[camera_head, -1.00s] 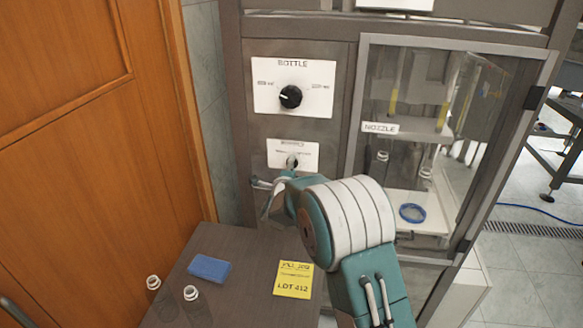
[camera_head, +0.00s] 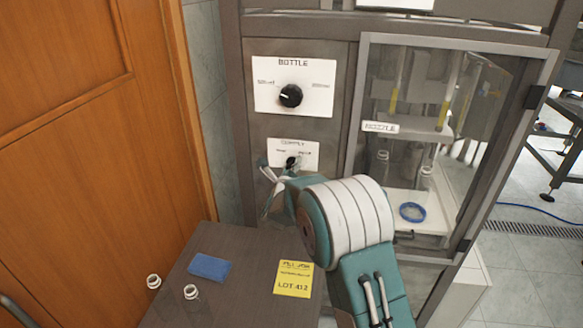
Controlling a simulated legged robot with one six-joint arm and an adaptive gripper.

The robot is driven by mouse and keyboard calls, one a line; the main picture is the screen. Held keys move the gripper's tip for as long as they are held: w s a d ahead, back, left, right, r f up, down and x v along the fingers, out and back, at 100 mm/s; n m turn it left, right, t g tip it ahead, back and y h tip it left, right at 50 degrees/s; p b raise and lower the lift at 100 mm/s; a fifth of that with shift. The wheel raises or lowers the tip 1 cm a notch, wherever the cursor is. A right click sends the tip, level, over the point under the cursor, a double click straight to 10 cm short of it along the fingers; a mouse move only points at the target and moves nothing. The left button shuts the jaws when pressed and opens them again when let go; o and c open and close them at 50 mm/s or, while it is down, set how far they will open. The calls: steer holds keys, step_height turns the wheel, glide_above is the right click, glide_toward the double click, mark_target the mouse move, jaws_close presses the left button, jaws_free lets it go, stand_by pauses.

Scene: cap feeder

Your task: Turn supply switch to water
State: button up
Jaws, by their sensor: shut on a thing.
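The wrist and teal-and-white arm hide part of the grip and the plate's lower edge. The small position words on the plate are too blurred to read, so I cannot tell which setting the knob points to.
Above is a BOTTLE plate with a larger black knob (camera_head: 291,96). A glass-fronted NOZZLE compartment (camera_head: 381,127) stands to the right. A wooden door is at left.

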steer(key=shift+f+m, duration=0.3)
steer(key=shift+f, duration=0.2)
steer(key=o, duration=1.2)
steer(key=shift+c, duration=0.2)
steer(key=shift+r, duration=0.15)
steer(key=shift+r, duration=0.1)
steer(key=s+a, duration=0.2)
steer(key=s, duration=0.9)
steer(key=shift+s+a, duration=0.2)
steer(key=shift+s, duration=0.15)
